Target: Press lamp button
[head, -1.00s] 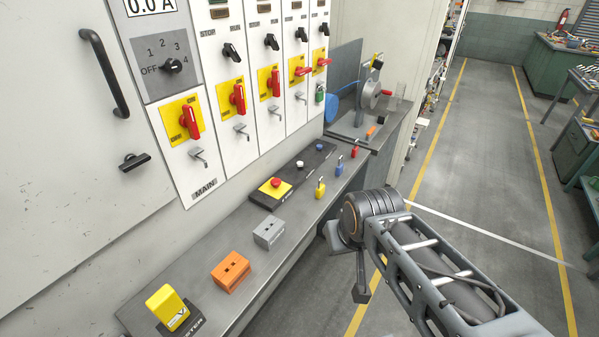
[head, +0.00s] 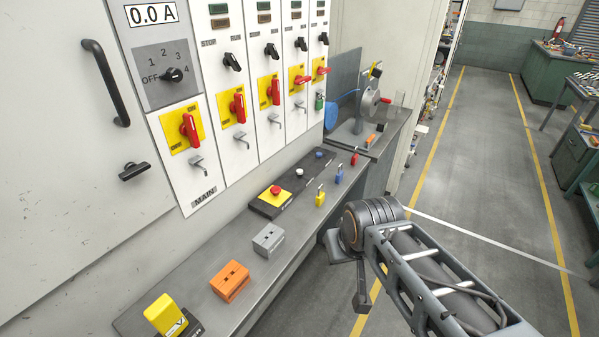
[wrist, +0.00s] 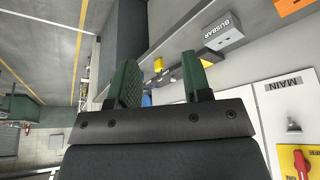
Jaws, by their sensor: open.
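A long black control box (head: 270,203) lies on the bench against the cabinet. It carries a red mushroom button (head: 275,190) on a yellow plate, a pale round button (head: 299,172) and a dark bluish button (head: 319,154). Its labels are too small to read, so I cannot tell which is the lamp button. In the wrist view my gripper (wrist: 160,80) has two green fingers spread apart with nothing between them. Part of the box shows behind the right finger. In the head view my arm stands right of the bench edge, apart from the box; the fingertips are not clear there.
A grey box marked BUSBAR (wrist: 224,31) and an orange box (head: 230,281) stand on the bench near a yellow tester (head: 166,314). Yellow (head: 320,196), blue (head: 339,171) and red padlocks (head: 354,157) line the bench's front edge. The floor to the right is clear.

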